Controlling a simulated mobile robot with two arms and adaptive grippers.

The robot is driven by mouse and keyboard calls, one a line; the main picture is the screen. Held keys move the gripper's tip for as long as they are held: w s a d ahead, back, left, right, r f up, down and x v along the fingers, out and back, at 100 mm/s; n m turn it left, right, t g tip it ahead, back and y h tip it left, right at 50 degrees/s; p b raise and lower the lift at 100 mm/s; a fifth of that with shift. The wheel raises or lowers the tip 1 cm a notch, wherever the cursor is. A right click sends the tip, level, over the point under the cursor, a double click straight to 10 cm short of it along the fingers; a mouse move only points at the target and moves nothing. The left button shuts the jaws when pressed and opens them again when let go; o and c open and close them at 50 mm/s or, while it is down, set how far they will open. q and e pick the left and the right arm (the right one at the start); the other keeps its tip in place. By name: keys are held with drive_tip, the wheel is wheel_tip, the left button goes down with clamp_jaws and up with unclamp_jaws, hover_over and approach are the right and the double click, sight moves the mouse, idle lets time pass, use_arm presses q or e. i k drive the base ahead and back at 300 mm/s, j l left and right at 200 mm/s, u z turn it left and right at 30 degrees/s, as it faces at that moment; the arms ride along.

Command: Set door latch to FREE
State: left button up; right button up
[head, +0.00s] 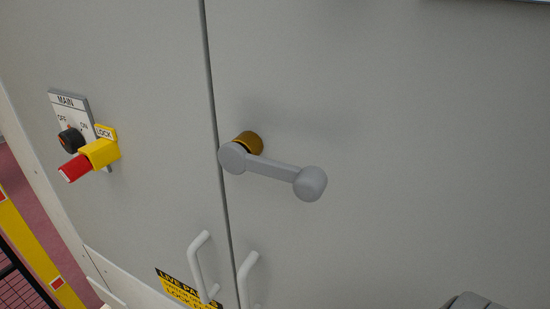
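The door latch is a grey crank handle (270,168) on a brass-coloured round boss (248,142), just right of the seam between two grey cabinet doors. Its arm points right and slightly down, ending in a round grey knob (310,183). No FREE marking shows near it. Nothing touches the handle. A small dark grey rounded part (474,301) pokes in at the bottom right edge, well away from the latch. It may be part of my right arm or gripper; no fingers can be made out. My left gripper is not in view.
On the left door is a MAIN OFF/ON plate (68,100) with a black knob (71,139), a yellow LOCK block (100,152) and a protruding red piece (74,168). Two white pull handles (201,268) (247,280) stick out below. The right door (430,140) is otherwise bare.

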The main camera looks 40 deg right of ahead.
sight(309, 183)
drive_tip(key=z, duration=1.05)
